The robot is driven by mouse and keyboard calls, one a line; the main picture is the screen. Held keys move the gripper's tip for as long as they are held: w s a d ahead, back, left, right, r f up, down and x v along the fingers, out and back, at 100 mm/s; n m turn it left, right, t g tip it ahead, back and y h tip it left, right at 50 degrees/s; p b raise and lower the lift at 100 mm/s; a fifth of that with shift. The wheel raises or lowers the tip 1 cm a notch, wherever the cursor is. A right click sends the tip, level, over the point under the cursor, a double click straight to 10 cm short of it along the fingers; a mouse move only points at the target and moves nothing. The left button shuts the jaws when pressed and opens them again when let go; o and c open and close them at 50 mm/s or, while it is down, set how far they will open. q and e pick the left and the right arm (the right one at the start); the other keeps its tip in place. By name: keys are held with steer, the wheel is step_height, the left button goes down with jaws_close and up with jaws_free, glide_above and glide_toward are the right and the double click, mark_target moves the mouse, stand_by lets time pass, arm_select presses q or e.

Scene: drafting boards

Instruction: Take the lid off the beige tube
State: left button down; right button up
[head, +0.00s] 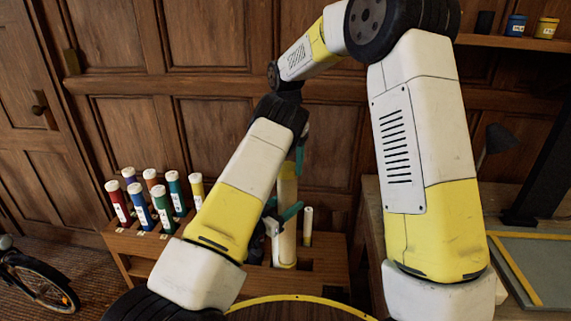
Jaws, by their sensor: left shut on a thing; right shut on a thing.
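The beige tube (287,186) stands upright in the wooden rack, right of the coloured tubes. My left gripper (283,213) is shut on the tube partway up, its teal fingers at the tube's sides. My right gripper (298,155) is above it, shut at the tube's top end, where the lid is. The lid itself is hidden behind my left forearm and the gripper, so I cannot tell whether it is seated or raised.
The wooden rack (331,252) also holds several coloured tubes with white lids, such as a red one (118,203), and a thin pale tube (307,226). A desk with a green board (540,265) is at right. Jars (516,26) stand on a shelf.

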steer(key=shift+a+r, duration=0.25)
stand_by(0.3)
steer(key=shift+r, duration=1)
steer(key=shift+d+r, duration=0.15)
steer(key=shift+r, duration=1.75)
